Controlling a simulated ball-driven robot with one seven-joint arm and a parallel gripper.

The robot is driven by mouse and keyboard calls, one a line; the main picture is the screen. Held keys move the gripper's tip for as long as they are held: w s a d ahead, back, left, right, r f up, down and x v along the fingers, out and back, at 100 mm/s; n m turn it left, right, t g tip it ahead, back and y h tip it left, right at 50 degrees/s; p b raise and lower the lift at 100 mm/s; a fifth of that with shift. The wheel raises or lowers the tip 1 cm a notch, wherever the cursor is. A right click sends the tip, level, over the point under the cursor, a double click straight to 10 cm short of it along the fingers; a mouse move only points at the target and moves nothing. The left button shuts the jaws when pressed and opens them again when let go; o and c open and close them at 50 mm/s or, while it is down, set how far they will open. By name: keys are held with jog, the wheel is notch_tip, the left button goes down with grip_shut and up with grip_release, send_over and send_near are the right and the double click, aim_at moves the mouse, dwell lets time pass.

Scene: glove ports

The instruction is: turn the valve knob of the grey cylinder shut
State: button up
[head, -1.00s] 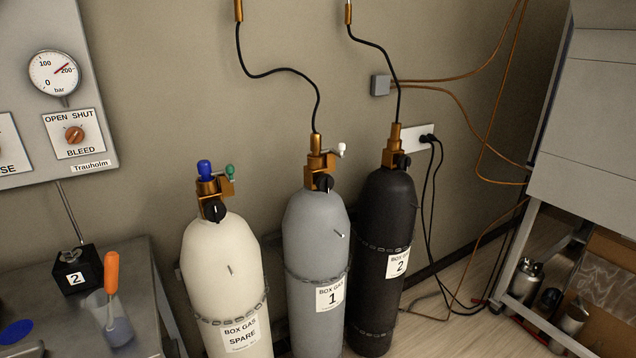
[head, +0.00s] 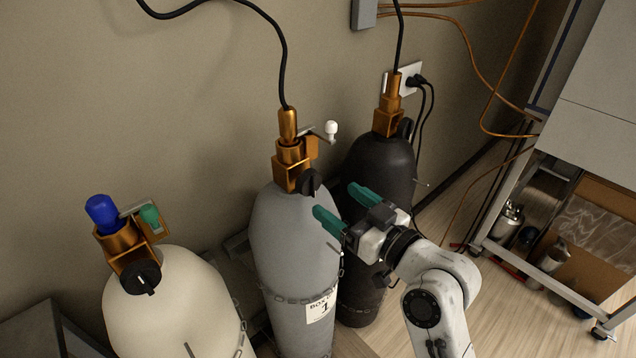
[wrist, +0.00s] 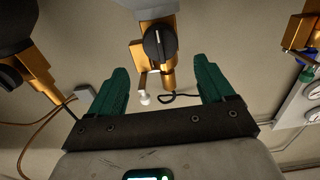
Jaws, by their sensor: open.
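The grey cylinder (head: 290,235), labelled Box Gas 1, stands upright between a cream and a black cylinder. Its black valve knob (head: 309,182) sits on the front of its brass valve (head: 291,165). In the wrist view the knob (wrist: 159,43) faces me, with a pale line along its grip bar. My gripper (head: 338,200) is open and empty, its green fingers to the right of the knob in the head view. In the wrist view the knob lies beyond the gap between the fingers (wrist: 160,80), apart from them.
The cream cylinder (head: 170,315) stands left and the black one (head: 380,170) right, close by. A white-ended lever (head: 331,130) juts from the grey cylinder's valve. A black hose (head: 280,60) rises from it. A metal-framed cabinet (head: 590,180) stands at the right.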

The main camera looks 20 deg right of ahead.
aim_at(315, 185)
jog(key=p+x, duration=0.1)
jog(key=x, duration=0.5)
jog(key=shift+w+a, duration=0.15)
jog(key=shift+w, duration=0.2)
jog(key=shift+c, duration=0.2)
jog(key=c, duration=1)
